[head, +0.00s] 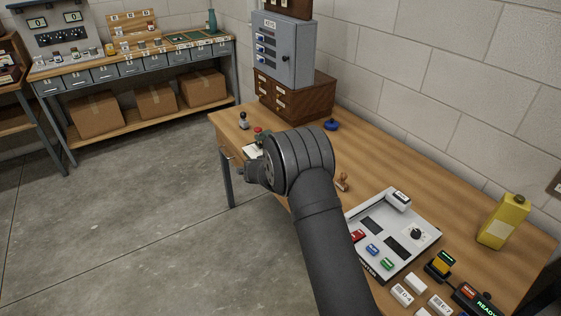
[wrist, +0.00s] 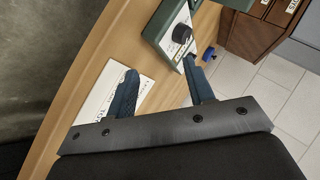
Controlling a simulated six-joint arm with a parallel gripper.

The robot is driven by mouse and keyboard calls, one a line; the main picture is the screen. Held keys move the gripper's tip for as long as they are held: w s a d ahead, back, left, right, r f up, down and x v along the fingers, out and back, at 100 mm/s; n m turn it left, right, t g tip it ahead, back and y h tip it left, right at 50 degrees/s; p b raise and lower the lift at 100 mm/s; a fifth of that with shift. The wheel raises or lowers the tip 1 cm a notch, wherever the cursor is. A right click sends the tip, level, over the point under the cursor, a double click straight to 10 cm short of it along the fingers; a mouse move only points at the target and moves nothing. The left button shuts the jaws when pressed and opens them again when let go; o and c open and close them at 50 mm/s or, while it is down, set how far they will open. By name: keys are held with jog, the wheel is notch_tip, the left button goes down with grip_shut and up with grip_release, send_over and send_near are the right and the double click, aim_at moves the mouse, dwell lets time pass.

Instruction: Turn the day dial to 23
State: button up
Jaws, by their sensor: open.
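In the wrist view, a black round knob (wrist: 182,33) sits on the pale face of a green box (wrist: 160,22) on the wooden table. It looks like the day dial, but its numbers and setting are too small to read. My gripper (wrist: 159,74) is open and empty. Its two dark blue fingers point toward the box; the right fingertip is close below the knob, and I cannot tell whether it touches. In the head view, my arm hides most of the box, and my gripper (head: 254,172) is partly hidden behind my wrist.
A white printed card (wrist: 112,92) lies under the left finger. A blue object (wrist: 209,54) is beyond the box. In the head view, a wooden drawer cabinet (head: 300,101) stands behind, a stamp (head: 342,182) lies right of my wrist, and a grey control panel (head: 425,252) sits nearer.

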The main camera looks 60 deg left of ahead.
jog(key=w+d+m+g, duration=0.1)
jog(key=m, duration=0.1)
jog(key=d+m+g+y, duration=0.1)
jog(key=m, duration=0.1)
jog(key=w+d+r+m+g+y, duration=0.1)
jog(key=d+m+g, duration=0.1)
jog(key=shift+w, duration=0.35)
jog(key=w+d+r+m+g+y, duration=0.3)
jog(key=d+r+m+y, duration=0.2)
jog(key=r+m, duration=0.3)
jog(key=shift+m, duration=0.3)
jog(key=f+x, duration=0.1)
jog(key=x, duration=0.5)
jog(key=d+f+x, duration=0.1)
jog(key=f+x, duration=0.1)
jog(key=x, duration=0.4)
jog(key=f+x, duration=0.1)
jog(key=x, duration=0.6)
jog(key=shift+s+d+f, duration=0.15)
jog(key=shift+d+f, duration=0.1)
jog(key=shift+d, duration=0.1)
jog(key=shift+c, duration=0.2)
jog(key=c, duration=0.9)
